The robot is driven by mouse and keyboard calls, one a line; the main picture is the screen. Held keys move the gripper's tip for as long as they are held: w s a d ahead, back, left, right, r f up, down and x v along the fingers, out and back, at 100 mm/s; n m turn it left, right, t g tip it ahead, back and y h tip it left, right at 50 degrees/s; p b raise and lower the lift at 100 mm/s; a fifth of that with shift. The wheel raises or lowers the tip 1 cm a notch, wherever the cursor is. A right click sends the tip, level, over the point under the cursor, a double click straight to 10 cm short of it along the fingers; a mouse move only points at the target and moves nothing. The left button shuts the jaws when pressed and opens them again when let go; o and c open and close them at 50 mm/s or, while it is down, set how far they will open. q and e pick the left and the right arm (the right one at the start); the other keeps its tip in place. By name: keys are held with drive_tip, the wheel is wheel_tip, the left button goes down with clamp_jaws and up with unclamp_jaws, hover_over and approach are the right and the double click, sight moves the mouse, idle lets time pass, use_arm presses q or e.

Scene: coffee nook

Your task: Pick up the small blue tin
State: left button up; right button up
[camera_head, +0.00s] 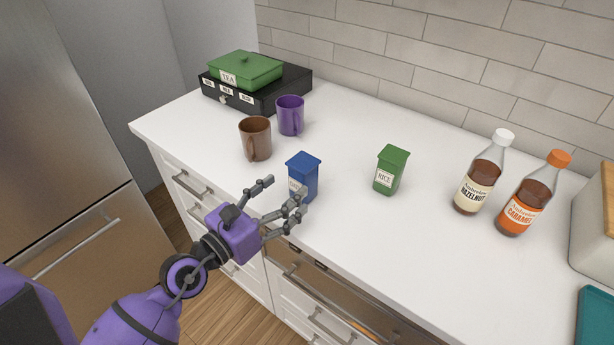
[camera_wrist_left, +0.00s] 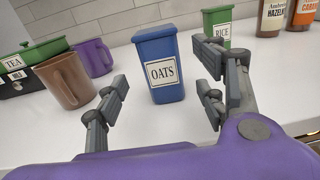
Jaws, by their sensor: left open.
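The small blue tin (camera_head: 304,173) stands upright on the white counter near its front edge. In the left wrist view the blue tin (camera_wrist_left: 158,50) has a white label reading OATS and a closed lid. My left gripper (camera_head: 281,198) is open and just in front of the tin, its fingers spread to either side of it. In the left wrist view the tin is centred a little beyond the fingertips of my left gripper (camera_wrist_left: 164,78). Its lower part is partly hidden by a finger in the head view. My right gripper is not in view.
A green RICE tin (camera_head: 391,170) stands to the right. A brown mug (camera_head: 256,139) and purple mug (camera_head: 290,115) stand behind left, before a black box (camera_head: 268,98) bearing a green TEA tin (camera_head: 246,69). Hazelnut (camera_head: 483,174) and caramel (camera_head: 533,194) bottles stand farther right.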

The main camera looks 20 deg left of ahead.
sight(295, 182)
use_arm(q)
drive_tip(key=p+x, duration=0.1)
drive_tip(key=x, duration=0.6)
drive_tip(key=shift+d+r, duration=0.1)
drive_tip(key=c, duration=1.4)
drive_tip(key=shift+o, duration=0.2)
